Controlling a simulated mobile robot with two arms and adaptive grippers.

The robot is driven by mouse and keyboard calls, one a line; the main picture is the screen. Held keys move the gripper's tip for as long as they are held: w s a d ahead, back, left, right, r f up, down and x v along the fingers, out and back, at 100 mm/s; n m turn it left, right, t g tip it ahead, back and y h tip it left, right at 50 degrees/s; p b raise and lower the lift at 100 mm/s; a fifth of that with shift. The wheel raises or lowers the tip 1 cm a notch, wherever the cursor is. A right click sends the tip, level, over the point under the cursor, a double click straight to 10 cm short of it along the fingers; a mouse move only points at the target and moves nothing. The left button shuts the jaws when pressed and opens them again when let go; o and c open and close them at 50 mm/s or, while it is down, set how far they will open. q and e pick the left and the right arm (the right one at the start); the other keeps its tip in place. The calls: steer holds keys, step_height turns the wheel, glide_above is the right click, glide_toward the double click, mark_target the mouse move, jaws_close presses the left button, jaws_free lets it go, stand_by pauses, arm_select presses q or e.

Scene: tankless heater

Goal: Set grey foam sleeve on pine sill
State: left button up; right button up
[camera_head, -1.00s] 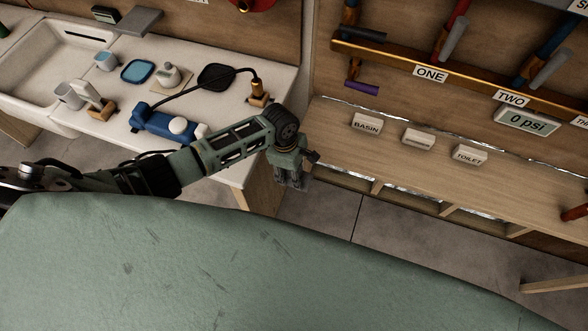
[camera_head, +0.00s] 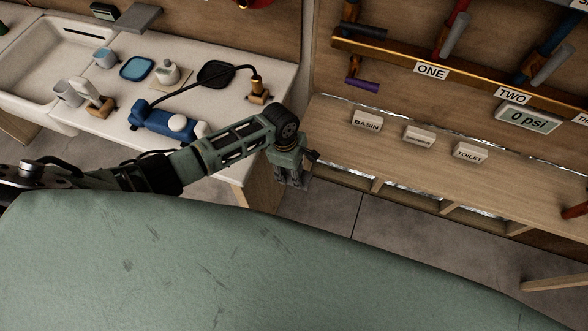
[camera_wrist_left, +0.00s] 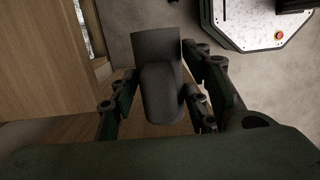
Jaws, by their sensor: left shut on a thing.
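My left gripper (camera_head: 291,182) hangs pointing down, just left of the pine sill (camera_head: 520,190), over the gap between it and the white counter. In the left wrist view my left gripper (camera_wrist_left: 160,95) is shut on the grey foam sleeve (camera_wrist_left: 160,80), a dark grey piece between its fingers. The sleeve is not clearly visible in the head view, where the fingers hide it. The pine sill is a long wooden ledge below the pipe wall. My right gripper is not in view.
Small blocks labelled BASIN (camera_head: 367,120) and TOILET (camera_head: 470,152), with another block (camera_head: 419,136) between them, stand along the sill's back. A copper pipe (camera_head: 480,82) with coloured branches runs above. The counter (camera_head: 215,110) at left holds several items.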

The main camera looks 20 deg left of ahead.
arm_select(q)
steer(key=shift+f+b, duration=0.55)
steer(key=shift+f, duration=0.85)
stand_by(1.0)
steer(key=shift+r, duration=0.1)
steer(key=shift+r+p, duration=2.9)
steer(key=shift+p, duration=0.85)
